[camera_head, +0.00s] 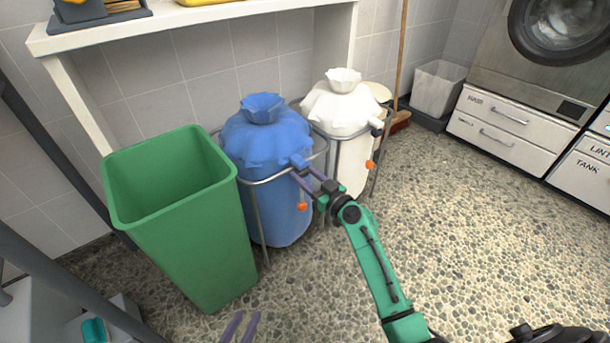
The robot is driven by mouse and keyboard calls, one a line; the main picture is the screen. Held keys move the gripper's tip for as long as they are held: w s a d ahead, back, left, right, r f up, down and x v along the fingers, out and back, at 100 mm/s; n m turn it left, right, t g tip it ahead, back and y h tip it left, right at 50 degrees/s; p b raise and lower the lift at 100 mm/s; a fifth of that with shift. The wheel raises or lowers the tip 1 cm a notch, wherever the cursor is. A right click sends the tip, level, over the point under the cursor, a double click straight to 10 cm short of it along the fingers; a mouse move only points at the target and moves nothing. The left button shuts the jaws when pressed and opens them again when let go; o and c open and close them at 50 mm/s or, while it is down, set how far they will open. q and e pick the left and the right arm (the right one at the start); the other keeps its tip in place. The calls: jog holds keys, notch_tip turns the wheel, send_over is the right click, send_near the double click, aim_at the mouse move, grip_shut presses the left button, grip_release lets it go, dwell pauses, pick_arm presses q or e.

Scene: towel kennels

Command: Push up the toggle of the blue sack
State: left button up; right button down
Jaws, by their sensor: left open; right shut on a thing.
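The blue sack (264,140) stands in a metal frame, its top gathered into a ruffled neck (262,108). Its blue toggle (298,161) is at the sack's right front, near the frame's rim. An orange cord end (302,206) hangs below it. My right gripper (304,172) reaches in from the lower right and is shut on the toggle; its fingers partly hide the grip. My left gripper (240,325) shows at the bottom edge, open and empty, low in front of the green bin and well away from the sack.
A green bin (194,240) stands close left of the blue sack. A white sack (341,108) in its own frame stands close right. A white shelf (190,20) runs above behind them. The pebbled floor (450,220) at right is clear.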

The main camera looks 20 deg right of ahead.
jog(key=shift+c, duration=1.6)
grip_release()
jog(key=shift+s+d+f, duration=0.1)
jog(key=shift+s+d, duration=0.15)
jog(key=shift+s, duration=0.35)
jog(key=b+v, duration=0.1)
jog(key=v, duration=1.2)
jog(key=shift+s+b, duration=0.2)
jog(key=shift+b, duration=0.1)
